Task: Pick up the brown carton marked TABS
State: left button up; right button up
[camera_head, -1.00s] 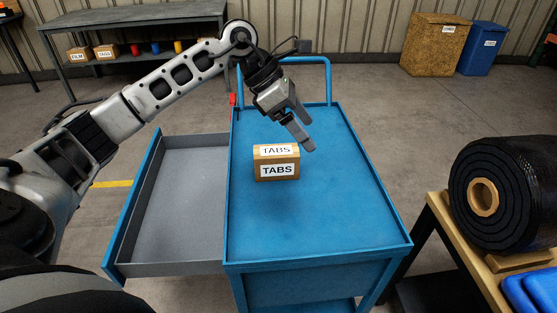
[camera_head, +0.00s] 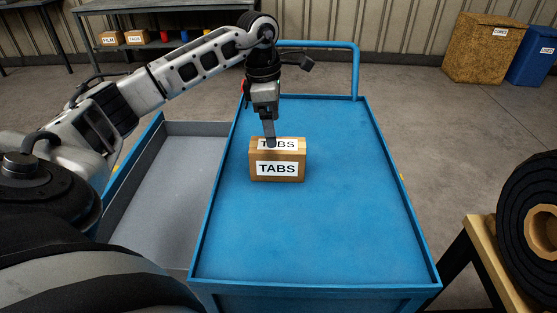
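The brown carton marked TABS (camera_head: 278,178) stands on the blue cart top (camera_head: 330,240), toward its left side. White TABS labels show on its front and top faces. My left gripper (camera_head: 270,141) points straight down at the carton. One finger shows, its tip overlapping the top label; the other finger is hidden. I cannot tell whether the fingers touch the carton or how far apart they are. My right gripper is not in view.
An open grey drawer or tray (camera_head: 178,215) lies left of the cart top. The cart's blue handle (camera_head: 320,44) rises at the back. A black roll (camera_head: 535,220) sits on a wooden stand (camera_head: 485,250) at right. The cart top right of the carton is clear.

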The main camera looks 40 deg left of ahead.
aim_at(279, 144)
pick_arm(q)
jog(key=f, duration=0.6)
jog(key=w+d+f, duration=0.1)
jog(key=f, duration=0.1)
jog(key=shift+w+f+p, duration=0.1)
jog(key=shift+f+p, duration=0.2)
jog(key=shift+f, duration=0.1)
jog(key=c, duration=1.3)
jog(key=shift+r, duration=0.15)
jog(key=shift+w+r, duration=0.1)
jog(key=shift+r, duration=0.45)
jog(key=s+a+r, duration=0.1)
jog(key=r, duration=0.1)
jog(key=s+a+r, duration=0.1)
jog(key=a+r, duration=0.1)
jog(key=r, duration=0.1)
jog(key=s+a+r+b, duration=0.1)
jog(key=r, duration=0.2)
jog(key=shift+s+a+r, duration=0.1)
jog(key=shift+s+a, duration=0.1)
jog(key=shift+s, duration=0.1)
jog(key=s+a+r+b, duration=0.1)
jog(key=s+a+r, duration=0.2)
jog(key=s+a, duration=0.2)
jog(key=shift+s+a+r, duration=0.3)
jog(key=shift+a, duration=0.4)
